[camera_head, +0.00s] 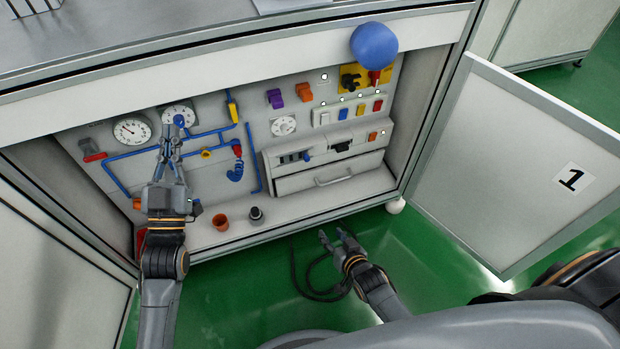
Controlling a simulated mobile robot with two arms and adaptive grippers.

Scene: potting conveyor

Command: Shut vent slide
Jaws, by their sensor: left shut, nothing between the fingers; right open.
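What looks like the vent slide (292,158) is on the upper face of a grey box on the panel: a row of dark slots with a small blue knob (308,155) at its right end. How far the slots are covered is too small to tell. My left gripper (171,140) is shut and empty, pointing up in front of the pipes, left of the slide and apart from it. Its tips are just below a blue knob at the second gauge (178,116); contact cannot be told. My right gripper (333,236) is open and empty, low over the green floor.
The panel carries another gauge (132,129), blue pipes, coloured switches and a drawer (325,177). A blue ball (373,45) overhangs the top right. An open door (510,165) marked 1 stands right. A black cable lies on the floor.

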